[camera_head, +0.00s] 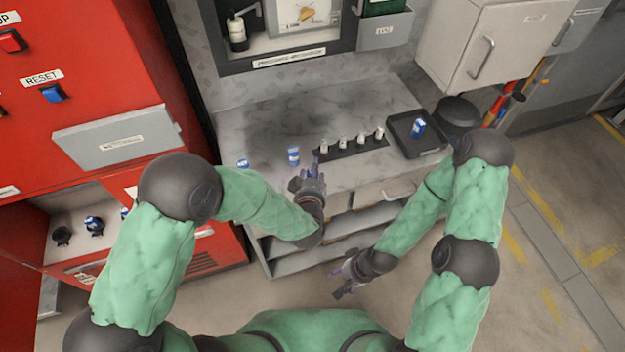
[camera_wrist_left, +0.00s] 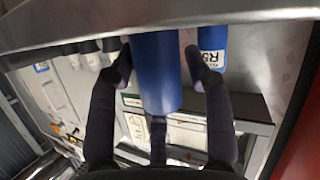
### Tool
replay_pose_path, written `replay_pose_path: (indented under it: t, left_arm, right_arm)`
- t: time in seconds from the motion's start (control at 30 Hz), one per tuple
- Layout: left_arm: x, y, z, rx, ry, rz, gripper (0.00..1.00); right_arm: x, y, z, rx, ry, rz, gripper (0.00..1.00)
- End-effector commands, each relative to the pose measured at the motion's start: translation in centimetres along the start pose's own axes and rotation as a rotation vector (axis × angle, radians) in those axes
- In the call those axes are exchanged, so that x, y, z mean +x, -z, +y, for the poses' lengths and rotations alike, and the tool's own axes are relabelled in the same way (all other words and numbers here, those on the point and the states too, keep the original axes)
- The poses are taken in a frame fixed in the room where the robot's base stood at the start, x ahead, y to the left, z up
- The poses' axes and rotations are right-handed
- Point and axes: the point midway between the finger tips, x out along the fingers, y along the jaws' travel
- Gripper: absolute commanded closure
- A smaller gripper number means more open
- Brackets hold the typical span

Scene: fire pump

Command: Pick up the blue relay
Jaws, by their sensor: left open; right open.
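A blue relay (camera_head: 293,156) stands upright on the grey bench. My left gripper (camera_head: 306,173) is just in front of it, low over the bench's front edge. In the left wrist view the blue relay (camera_wrist_left: 156,70) lies between the two open fingers (camera_wrist_left: 160,62); I cannot tell whether either finger touches it. A second blue relay (camera_head: 242,163) is at the bench's left end, and it also shows with a label in the wrist view (camera_wrist_left: 212,45). A third blue relay (camera_head: 418,128) stands in a black tray. My right gripper (camera_head: 338,283) is open and empty, low in front of the bench.
A black strip (camera_head: 350,148) with several white relays lies right of the blue relay. The black tray (camera_head: 437,148) is at the bench's right end. A red cabinet (camera_head: 90,85) stands at left, its lower shelf holding small parts. Open floor (camera_head: 560,220) lies at right.

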Motion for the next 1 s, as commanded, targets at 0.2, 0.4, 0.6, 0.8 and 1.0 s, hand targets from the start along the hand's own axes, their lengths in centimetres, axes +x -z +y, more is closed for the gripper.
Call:
replay_pose_path:
  t: [0.2,0.4,0.6,0.8,1.0]
  left_arm:
    - [1.8,-0.1,0.0,0.000,-0.001,0.000,0.50]
    - [1.9,0.0,0.0,0.000,-0.001,-0.001,0.50]
    - [1.8,0.0,0.0,0.000,-0.001,-0.001,0.96]
    - [1.8,-0.1,0.0,0.000,-0.001,-0.002,1.00]
    - [1.8,-0.1,0.0,0.000,0.000,-0.003,1.00]
  right_arm:
    - [0.7,0.0,0.2,0.000,0.000,0.000,0.39]
    - [0.6,0.0,0.2,0.000,0.000,0.000,0.39]
    - [0.6,0.0,0.2,0.000,0.000,0.000,0.39]
    - [0.6,0.0,0.2,0.000,0.000,0.000,0.39]
    - [0.6,0.0,0.2,0.000,0.000,0.000,0.39]
